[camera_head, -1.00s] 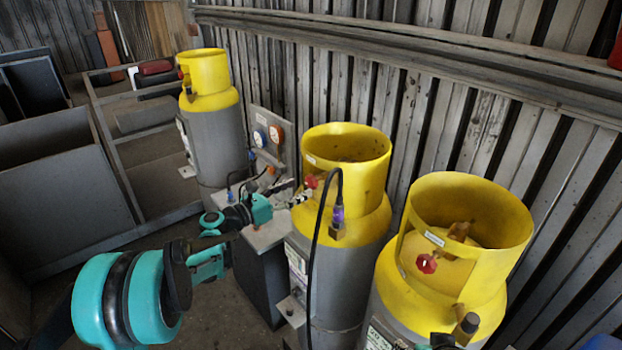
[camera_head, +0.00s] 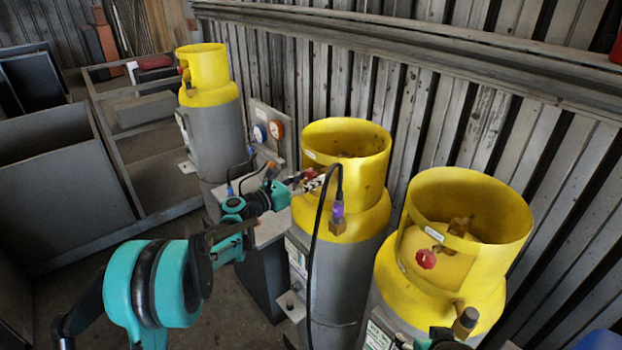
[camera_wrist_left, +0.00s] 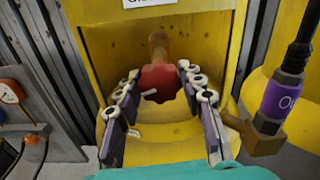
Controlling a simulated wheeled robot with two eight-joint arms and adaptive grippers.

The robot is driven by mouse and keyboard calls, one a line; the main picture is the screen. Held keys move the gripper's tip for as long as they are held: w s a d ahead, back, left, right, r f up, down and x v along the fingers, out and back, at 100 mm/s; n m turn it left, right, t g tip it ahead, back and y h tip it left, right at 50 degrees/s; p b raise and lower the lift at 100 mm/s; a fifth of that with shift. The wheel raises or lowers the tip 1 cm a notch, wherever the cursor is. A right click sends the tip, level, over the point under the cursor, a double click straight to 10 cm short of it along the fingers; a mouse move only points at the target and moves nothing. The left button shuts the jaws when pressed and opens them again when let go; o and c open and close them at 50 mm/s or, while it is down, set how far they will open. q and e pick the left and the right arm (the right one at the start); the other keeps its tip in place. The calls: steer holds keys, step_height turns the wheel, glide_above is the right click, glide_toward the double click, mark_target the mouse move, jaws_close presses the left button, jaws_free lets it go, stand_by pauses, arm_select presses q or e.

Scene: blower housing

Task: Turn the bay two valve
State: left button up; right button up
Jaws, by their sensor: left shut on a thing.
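Three yellow-topped grey cylinders stand in a row along the wall. My left gripper (camera_head: 312,180) reaches into the collar opening of the middle cylinder (camera_head: 345,215). In the left wrist view, the red valve knob (camera_wrist_left: 160,82) sits between the two fingers of my left gripper (camera_wrist_left: 160,95), shut on its sides. The knob is on a brass stem inside the yellow collar. In the head view my fingers mostly hide this knob. The right cylinder (camera_head: 465,190) has its own red knob (camera_head: 426,258).
A black hose with a purple connector (camera_head: 338,210) rises from a brass fitting beside the middle collar opening; it also shows in the wrist view (camera_wrist_left: 282,100). A gauge panel (camera_head: 268,130) stands between the left cylinder (camera_head: 207,80) and the middle one. Grey bins (camera_head: 60,175) fill the left.

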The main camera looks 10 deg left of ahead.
arm_select(q)
steer(key=shift+m, duration=0.4)
steer(key=m+b, duration=0.1)
steer(key=m, duration=0.2)
steer(key=shift+m+b, duration=0.4)
steer(key=m+b, duration=0.1)
steer(key=m, duration=0.4)
steer(key=m+b, duration=0.1)
steer(key=m, duration=0.4)
steer(key=shift+m, duration=0.4)
steer(key=m+b, duration=0.1)
steer(key=m, duration=0.5)
steer(key=o, duration=1.2)
steer(key=shift+r, duration=0.1)
